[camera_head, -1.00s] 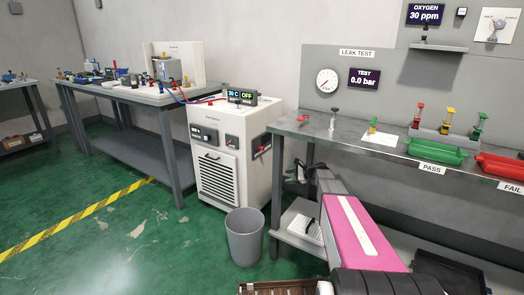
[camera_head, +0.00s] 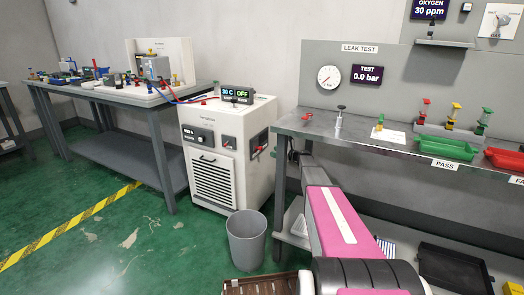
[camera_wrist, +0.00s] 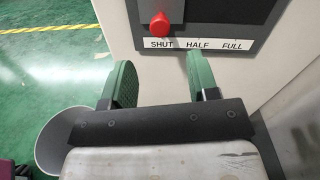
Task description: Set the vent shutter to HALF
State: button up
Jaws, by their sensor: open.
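The vent shutter's red knob (camera_wrist: 159,25) shows in the wrist view, above the SHUT mark of a white label strip (camera_wrist: 196,45) reading SHUT, HALF, FULL. It sits on a dark panel (camera_wrist: 205,14). In the head view a dark panel with a red part (camera_head: 259,148) is on the right side of the white machine (camera_head: 212,172); its marks are too small to read there. My gripper (camera_wrist: 159,62) is open and empty, its two green fingers spread below the strip in the wrist view. The knob is beyond the fingertips, apart from them. In the head view my gripper is mostly hidden.
The steel bench (camera_head: 372,133) stands close right of the machine, its leg near my arm. A grey bin (camera_head: 246,240) stands on the floor before the machine. The green floor (camera_head: 120,240) at left is clear, with a yellow-black tape line.

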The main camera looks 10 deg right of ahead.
aim_at(258, 145)
jog(key=x, duration=0.8)
